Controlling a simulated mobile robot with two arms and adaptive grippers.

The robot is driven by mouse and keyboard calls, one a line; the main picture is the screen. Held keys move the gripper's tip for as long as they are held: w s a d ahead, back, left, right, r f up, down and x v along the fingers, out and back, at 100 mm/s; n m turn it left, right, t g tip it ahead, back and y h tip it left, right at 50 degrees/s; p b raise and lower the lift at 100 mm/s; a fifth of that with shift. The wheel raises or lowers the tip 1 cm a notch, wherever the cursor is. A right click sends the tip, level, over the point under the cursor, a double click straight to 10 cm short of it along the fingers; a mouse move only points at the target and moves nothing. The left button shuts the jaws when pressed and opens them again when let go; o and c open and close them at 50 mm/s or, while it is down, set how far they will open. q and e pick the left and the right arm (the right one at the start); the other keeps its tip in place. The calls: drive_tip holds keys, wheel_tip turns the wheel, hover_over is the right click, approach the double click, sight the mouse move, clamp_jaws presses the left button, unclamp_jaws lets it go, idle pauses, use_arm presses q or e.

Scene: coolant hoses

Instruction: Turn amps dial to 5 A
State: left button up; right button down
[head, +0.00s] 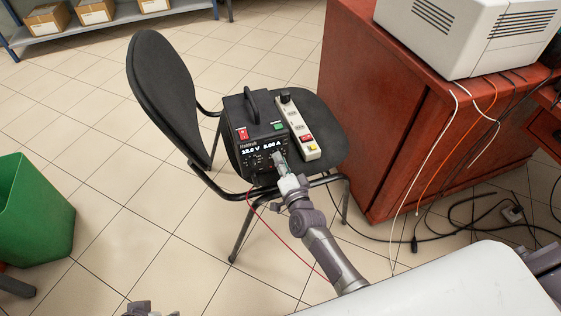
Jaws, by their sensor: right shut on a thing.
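The black power supply (250,120) with a top handle stands on the seat of a black chair. Its lit front display (263,148) shows a volts and an amps reading; the amps digits look like they end in .00, but the first digit is too small to read surely. My right gripper (280,163) reaches the lower right of the front panel and is shut on the amps dial, which its fingers hide. Of my left arm, only a small grey part shows at the bottom edge, so its gripper's state cannot be told.
A white power strip (301,130) with a black plug lies right of the supply on the chair (160,85). A thin red cable (280,232) hangs from the supply. A red-brown cabinet (350,100) stands right, with loose cables on the floor; a green bin (35,210) stands left.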

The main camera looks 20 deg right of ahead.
drive_tip(key=shift+f, duration=0.1)
drive_tip(key=c, duration=1)
unclamp_jaws()
drive_tip(key=shift+s, duration=0.1)
drive_tip(key=s, duration=1.2)
drive_tip(key=shift+d+r, duration=0.15)
drive_tip(key=shift+r, duration=0.1)
drive_tip(key=shift+w, duration=0.1)
